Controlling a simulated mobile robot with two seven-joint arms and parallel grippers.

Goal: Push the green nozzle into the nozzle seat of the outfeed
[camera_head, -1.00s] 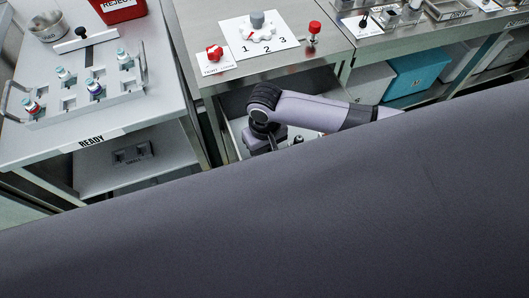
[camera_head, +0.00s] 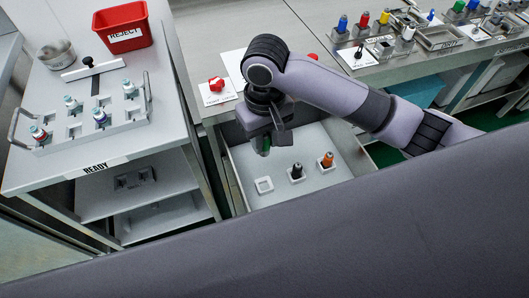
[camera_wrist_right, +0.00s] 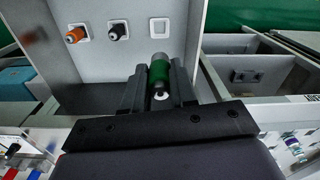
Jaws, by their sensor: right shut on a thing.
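My right gripper (camera_head: 264,142) is shut on the green nozzle (camera_head: 263,151), holding it over the left part of the outfeed (camera_head: 312,143). In the right wrist view, the green nozzle (camera_wrist_right: 159,72) sits between the two fingers of the gripper (camera_wrist_right: 160,88). The empty white nozzle seat (camera_head: 263,185) is in the outfeed at the left; in the wrist view the seat (camera_wrist_right: 159,25) lies just beyond the nozzle's tip. The nozzle appears apart from the seat, but its height is hard to judge. My left gripper is not in view.
A black nozzle (camera_head: 297,171) and an orange nozzle (camera_head: 327,160) stand in the other two outfeed seats. The outfeed's walls and the worktop edge surround the arm. A READY cart (camera_head: 140,160) with a vial rack and a red REJECT bin (camera_head: 122,30) stands left.

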